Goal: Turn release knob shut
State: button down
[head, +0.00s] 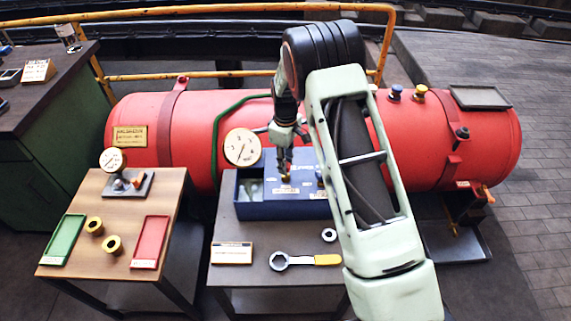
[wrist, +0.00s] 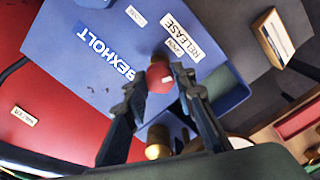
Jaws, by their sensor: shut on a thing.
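The release knob (wrist: 160,76) is a small red knob with a brass part. It stands on the top of the blue Bexholt box (wrist: 85,45), beside labels reading RELEASE and OPEN. In the wrist view, my gripper (wrist: 160,74) has one finger on each side of the knob and is shut on it. In the head view, my gripper (head: 285,174) reaches down onto the blue box (head: 258,208) on the middle table. The knob is mostly hidden there by the fingers.
A red boiler (head: 150,115) lies close behind the box, with a white gauge (head: 242,147) near the box's left. A yellow-handled ring spanner (head: 300,260) lies in front. A left table holds a green tray (head: 62,240) and a red tray (head: 150,242).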

jog(key=m+b, duration=0.1)
jog(key=m, duration=0.2)
jog(key=shift+m+b, duration=0.3)
jog(key=m+b, duration=0.1)
jog(key=m, duration=0.2)
jog(key=shift+m, duration=0.3)
jog(key=m+b, duration=0.1)
jog(key=m, duration=0.5)
jog(key=shift+m, duration=0.3)
jog(key=c, duration=1.6)
grip_release()
notch_tip(320, 180, up, 12)
